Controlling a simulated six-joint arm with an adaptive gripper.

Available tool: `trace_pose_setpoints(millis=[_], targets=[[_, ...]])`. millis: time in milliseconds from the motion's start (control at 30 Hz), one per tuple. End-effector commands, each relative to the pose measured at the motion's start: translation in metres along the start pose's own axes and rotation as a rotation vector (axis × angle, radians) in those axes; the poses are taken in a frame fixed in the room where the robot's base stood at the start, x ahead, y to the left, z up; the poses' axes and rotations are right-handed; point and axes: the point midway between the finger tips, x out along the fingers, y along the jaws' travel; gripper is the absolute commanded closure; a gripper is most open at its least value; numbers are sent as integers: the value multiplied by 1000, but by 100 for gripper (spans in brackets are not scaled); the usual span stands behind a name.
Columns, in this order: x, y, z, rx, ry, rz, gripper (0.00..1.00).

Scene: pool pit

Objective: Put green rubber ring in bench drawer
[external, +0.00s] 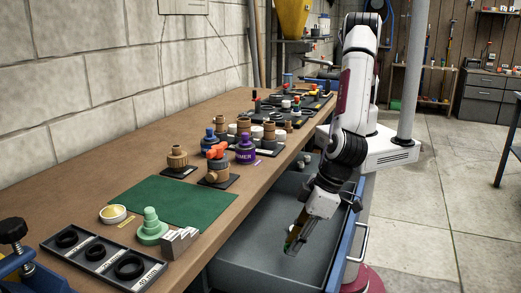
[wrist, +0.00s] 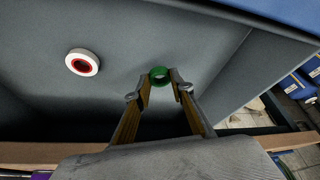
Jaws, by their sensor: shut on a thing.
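The green rubber ring (wrist: 159,76) is between the tips of my gripper (wrist: 159,90) in the wrist view, and the fingers are shut on it. In the external view my gripper (external: 291,245) points down inside the open bench drawer (external: 262,240), below the benchtop level. The ring is hard to make out there. The drawer's grey floor also shows in the wrist view (wrist: 120,40). I cannot tell whether the ring touches the drawer floor.
A white roll with a red core (wrist: 82,62) lies in the drawer, left of the ring in the wrist view. The drawer has a blue front with a handle (external: 363,240). The wooden bench (external: 110,150) holds a green mat (external: 175,203), a black tray (external: 100,257) and several fittings.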

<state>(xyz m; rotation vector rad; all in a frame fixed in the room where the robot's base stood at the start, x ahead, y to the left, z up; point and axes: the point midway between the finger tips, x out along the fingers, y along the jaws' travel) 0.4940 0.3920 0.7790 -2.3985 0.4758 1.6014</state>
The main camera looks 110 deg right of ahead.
Motion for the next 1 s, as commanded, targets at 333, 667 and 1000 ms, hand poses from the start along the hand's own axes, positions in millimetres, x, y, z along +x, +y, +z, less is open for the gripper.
trace_pose_setpoints(millis=[333, 667, 1000], targets=[[21, 0, 9, -1, -1, 1, 86], [34, 0, 14, 0, 0, -1, 86], [37, 0, 16, 0, -1, 0, 86]])
